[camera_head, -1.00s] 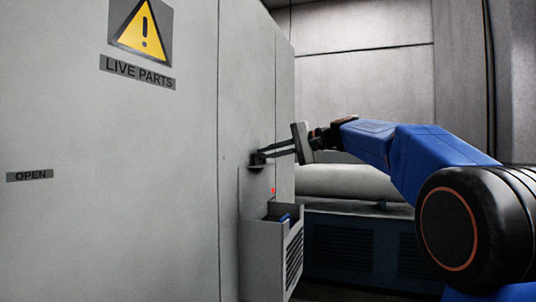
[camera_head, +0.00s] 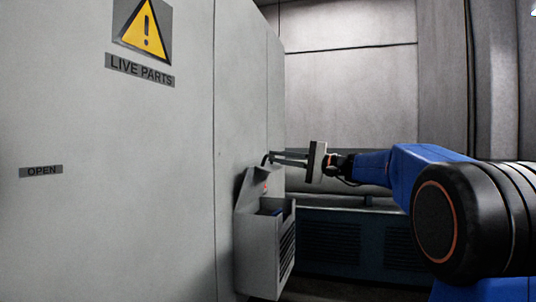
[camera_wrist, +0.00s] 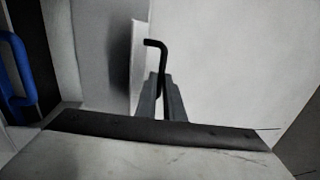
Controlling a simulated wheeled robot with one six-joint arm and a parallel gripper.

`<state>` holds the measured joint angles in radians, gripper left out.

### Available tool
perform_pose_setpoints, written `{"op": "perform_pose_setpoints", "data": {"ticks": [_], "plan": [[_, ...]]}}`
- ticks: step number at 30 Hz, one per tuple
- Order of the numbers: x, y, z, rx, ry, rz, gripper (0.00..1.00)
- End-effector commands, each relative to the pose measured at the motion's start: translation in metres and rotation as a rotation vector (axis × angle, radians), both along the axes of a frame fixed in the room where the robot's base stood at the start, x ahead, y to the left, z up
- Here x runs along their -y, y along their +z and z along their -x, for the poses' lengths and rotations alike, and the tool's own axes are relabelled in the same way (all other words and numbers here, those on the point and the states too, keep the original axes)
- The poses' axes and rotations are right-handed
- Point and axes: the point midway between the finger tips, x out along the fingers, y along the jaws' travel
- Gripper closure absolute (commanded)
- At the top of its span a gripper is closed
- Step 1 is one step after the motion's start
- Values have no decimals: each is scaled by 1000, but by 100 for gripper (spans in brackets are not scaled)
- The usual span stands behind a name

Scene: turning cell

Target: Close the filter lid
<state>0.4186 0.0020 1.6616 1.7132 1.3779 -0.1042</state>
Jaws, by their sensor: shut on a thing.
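The filter box (camera_head: 258,255) is a grey housing with a louvred side, fixed to the cabinet wall. Its grey lid (camera_head: 248,188) stands raised at the back of the opening and leans outward from the wall. Something blue (camera_head: 274,212) shows inside the open box. My gripper (camera_head: 273,158) reaches in from the right, above the box, shut on the lid's dark handle (camera_head: 265,159). In the wrist view the bent black handle (camera_wrist: 156,43) stands between the two grey fingers (camera_wrist: 161,84). The lid's hinge edge is not clearly seen.
The large grey cabinet (camera_head: 120,190) with a warning sign (camera_head: 145,28) fills the left. A dark blue louvred unit (camera_head: 340,240) stands behind and right of the box. A blue looped part (camera_wrist: 14,75) shows at the wrist view's left edge.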

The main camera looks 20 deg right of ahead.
Motion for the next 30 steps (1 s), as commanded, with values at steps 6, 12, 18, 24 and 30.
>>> {"op": "perform_pose_setpoints", "data": {"ticks": [6, 12, 18, 24, 30], "plan": [[17, -15, 11, 21, 0, -31, 100], [31, -35, 21, 17, 1, -31, 100], [47, -63, 32, 15, 2, -30, 100], [58, -95, 41, 12, 5, -31, 100], [64, -125, 46, 13, 4, -31, 100]]}}
